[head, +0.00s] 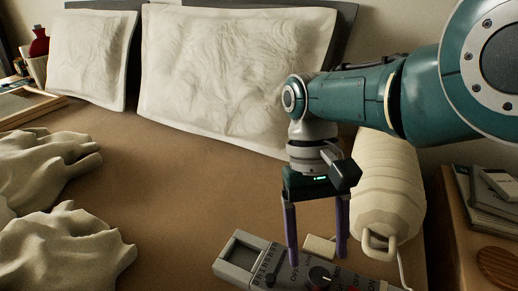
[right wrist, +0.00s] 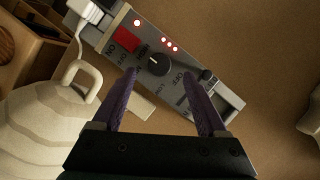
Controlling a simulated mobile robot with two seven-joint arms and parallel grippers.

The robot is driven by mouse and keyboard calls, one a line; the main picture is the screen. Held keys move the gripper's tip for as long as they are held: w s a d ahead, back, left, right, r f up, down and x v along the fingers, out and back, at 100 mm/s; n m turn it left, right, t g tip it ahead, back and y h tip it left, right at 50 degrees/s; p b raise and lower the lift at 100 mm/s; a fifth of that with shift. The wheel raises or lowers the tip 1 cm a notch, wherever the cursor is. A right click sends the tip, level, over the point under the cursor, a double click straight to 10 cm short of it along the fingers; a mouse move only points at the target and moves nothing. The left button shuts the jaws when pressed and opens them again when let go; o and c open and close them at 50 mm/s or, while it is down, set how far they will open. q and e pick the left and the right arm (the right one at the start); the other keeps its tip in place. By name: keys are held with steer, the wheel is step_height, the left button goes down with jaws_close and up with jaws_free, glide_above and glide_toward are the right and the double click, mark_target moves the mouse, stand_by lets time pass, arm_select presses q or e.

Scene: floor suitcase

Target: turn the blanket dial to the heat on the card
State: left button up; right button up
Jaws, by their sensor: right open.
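The blanket control (head: 240,262) is a long grey box on the bed at the bottom of the head view, partly cut off. Its dark round dial (head: 319,275) also shows in the right wrist view (right wrist: 159,64), with a pale pointer mark; the setting is too small to read. My right gripper (head: 317,260) is open, fingers pointing down. In the right wrist view its purple fingertips (right wrist: 161,73) appear on either side of the dial, apart from it. A small cream block or card (head: 319,246) lies beside the control; I see no readable writing on it. My left gripper is not in view.
The control has a red switch (right wrist: 127,40) and several lit red lights. A white plug and cord (right wrist: 86,12) join one end. Crumpled cloths (head: 65,250) lie left; the bed middle is clear.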

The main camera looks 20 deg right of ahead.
steer(key=v, duration=0.5)
steer(key=shift+w+r+p, duration=0.1)
steer(key=shift+r+p, duration=0.25)
